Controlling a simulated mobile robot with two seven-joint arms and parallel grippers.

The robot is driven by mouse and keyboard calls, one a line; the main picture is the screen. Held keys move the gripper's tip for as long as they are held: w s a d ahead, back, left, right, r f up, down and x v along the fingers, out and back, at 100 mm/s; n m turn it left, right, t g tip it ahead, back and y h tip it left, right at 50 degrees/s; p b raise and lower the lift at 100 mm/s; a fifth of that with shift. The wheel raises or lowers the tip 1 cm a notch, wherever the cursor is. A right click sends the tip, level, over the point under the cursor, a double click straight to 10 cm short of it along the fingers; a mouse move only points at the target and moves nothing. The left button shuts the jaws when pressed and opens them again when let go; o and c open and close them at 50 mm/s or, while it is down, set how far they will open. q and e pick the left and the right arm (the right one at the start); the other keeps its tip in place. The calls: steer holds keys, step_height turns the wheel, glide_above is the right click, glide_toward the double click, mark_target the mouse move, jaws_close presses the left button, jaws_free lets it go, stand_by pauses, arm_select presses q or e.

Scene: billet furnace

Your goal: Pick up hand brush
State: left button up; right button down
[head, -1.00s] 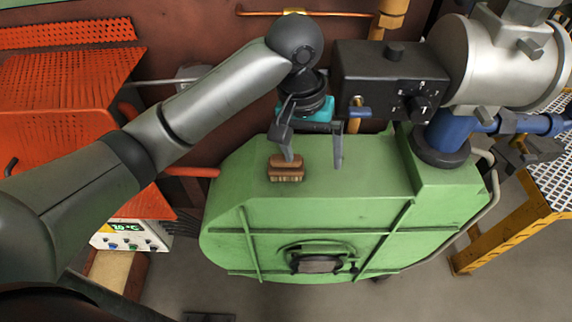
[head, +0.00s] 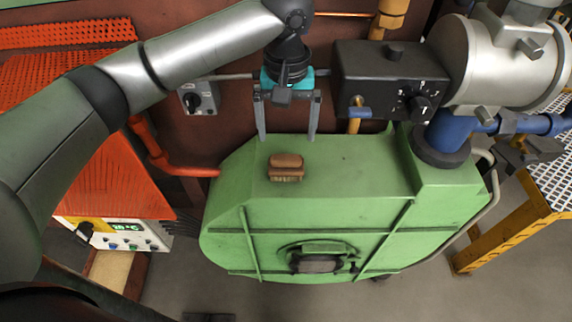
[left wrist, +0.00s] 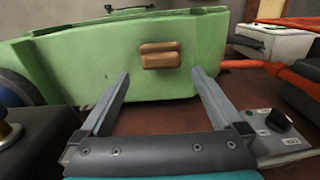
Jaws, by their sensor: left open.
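The hand brush (head: 286,166) is small, with a brown wooden back and paler bristles. It lies on the green furnace's top (head: 340,165), left of its middle. It also shows in the left wrist view (left wrist: 160,56), beyond and between my fingertips. My left gripper (head: 287,138) is open and empty. In the head view its two fingers point down just behind the brush, apart from it. The left gripper also shows in the left wrist view (left wrist: 160,75). My right gripper is in neither view.
A black control box (head: 390,80) and a blue pipe (head: 447,130) stand right of the gripper. A red pipe (head: 185,170) reaches the furnace's left side. The furnace top right of the brush is clear.

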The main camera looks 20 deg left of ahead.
mark_target(286, 160)
arm_select(q)
step_height(286, 160, down, 8)
steer(key=shift+w+a+f, duration=0.1)
steer(key=shift+w, duration=0.05)
steer(key=c, duration=1.2)
steer(key=shift+c, duration=0.2)
steer(key=shift+r, duration=0.5)
steer(key=r, duration=0.6)
steer(key=shift+s+r, duration=0.2)
steer(key=shift+r, duration=0.15)
steer(key=s+d, duration=0.2)
steer(key=s, duration=0.7)
steer(key=s+d, duration=0.3)
steer(key=s, duration=0.6)
steer(key=shift+s+d+f, duration=0.25)
steer(key=shift+s, duration=0.15)
